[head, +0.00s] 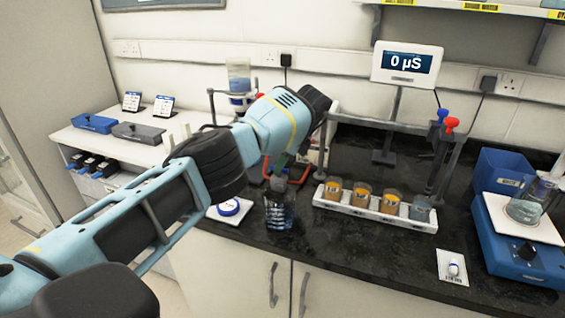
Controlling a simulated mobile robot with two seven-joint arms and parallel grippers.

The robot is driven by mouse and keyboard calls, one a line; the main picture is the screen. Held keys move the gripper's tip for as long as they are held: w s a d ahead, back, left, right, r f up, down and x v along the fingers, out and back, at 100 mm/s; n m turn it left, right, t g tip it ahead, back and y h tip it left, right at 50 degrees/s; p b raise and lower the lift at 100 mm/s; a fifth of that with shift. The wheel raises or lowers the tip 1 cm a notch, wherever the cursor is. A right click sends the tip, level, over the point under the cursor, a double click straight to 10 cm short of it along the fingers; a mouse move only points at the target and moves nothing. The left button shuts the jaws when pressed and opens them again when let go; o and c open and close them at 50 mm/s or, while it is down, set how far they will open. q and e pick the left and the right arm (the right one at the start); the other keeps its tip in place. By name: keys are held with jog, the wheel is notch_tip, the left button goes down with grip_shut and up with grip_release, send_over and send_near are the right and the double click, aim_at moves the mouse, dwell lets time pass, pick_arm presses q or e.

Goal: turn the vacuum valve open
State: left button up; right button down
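A red knob (451,124) and a blue knob (442,115) sit at the top of the dark stand on the right of the counter. I cannot tell from this view which part is the vacuum valve, or how it is turned. My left arm reaches in from the left over the counter, and its wrist bends down at the middle. My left gripper (279,172) is a small grey shape below the wrist, largely hidden, well left of the knobs. Its fingers are too unclear to tell open from shut. My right gripper is not in view.
A white rack (375,208) with several cups stands on the black counter below the stand. A blue device (520,250) with a glass beaker (527,208) is at the right. A display reading 0 µS (407,63) stands behind. A small white plate (453,278) lies near the front edge.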

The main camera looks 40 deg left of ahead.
pick_arm(q)
jog(key=shift+o, duration=0.7)
jog(key=b+v, duration=0.1)
jog(key=v, duration=0.6)
jog(key=shift+r, duration=0.35)
jog(key=shift+d, duration=0.15)
